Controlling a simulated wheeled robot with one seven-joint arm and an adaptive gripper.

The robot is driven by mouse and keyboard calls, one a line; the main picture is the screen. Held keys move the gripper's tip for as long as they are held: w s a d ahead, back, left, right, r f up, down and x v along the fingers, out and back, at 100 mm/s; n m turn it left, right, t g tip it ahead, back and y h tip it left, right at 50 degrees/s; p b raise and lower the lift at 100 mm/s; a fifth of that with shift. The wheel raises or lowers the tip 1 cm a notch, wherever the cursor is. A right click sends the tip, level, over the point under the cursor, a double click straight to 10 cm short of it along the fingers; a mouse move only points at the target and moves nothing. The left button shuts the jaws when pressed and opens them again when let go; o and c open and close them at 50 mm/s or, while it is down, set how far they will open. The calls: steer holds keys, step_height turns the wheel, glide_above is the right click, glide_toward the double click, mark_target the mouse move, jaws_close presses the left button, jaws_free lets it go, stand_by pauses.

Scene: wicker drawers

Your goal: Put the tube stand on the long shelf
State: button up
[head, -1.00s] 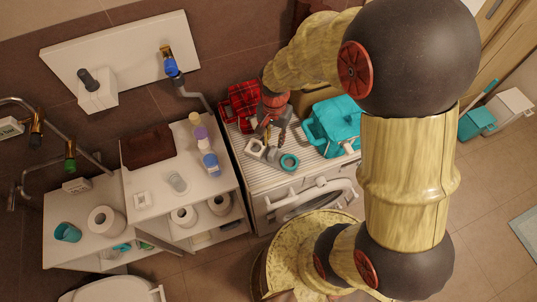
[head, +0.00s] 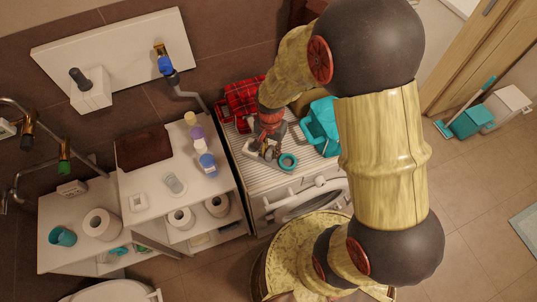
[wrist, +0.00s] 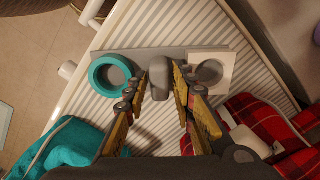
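What looks like the tube stand is a grey bar with a grey upright knob (wrist: 159,77) in the middle, a teal ring (wrist: 112,73) at one end and a white square holder (wrist: 207,69) at the other. It lies on the ribbed top of a white appliance; its teal ring also shows in the head view (head: 288,161). My gripper (wrist: 160,86) is open, with a finger on each side of the knob; I see no clear grip. In the head view my gripper (head: 265,152) hides the bar's middle. A long white wall shelf (head: 130,50) is at upper left.
Red plaid cloth (head: 242,97) and a teal bundle (head: 321,127) flank the stand on the appliance top (head: 260,183). A white shelf unit (head: 152,205) to the left holds bottles, a glass and paper rolls. A faucet-like fixture (head: 166,65) is near the wall shelf.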

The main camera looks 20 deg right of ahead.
steer(key=shift+c, duration=1.2)
jaws_close()
steer(key=shift+r, duration=0.15)
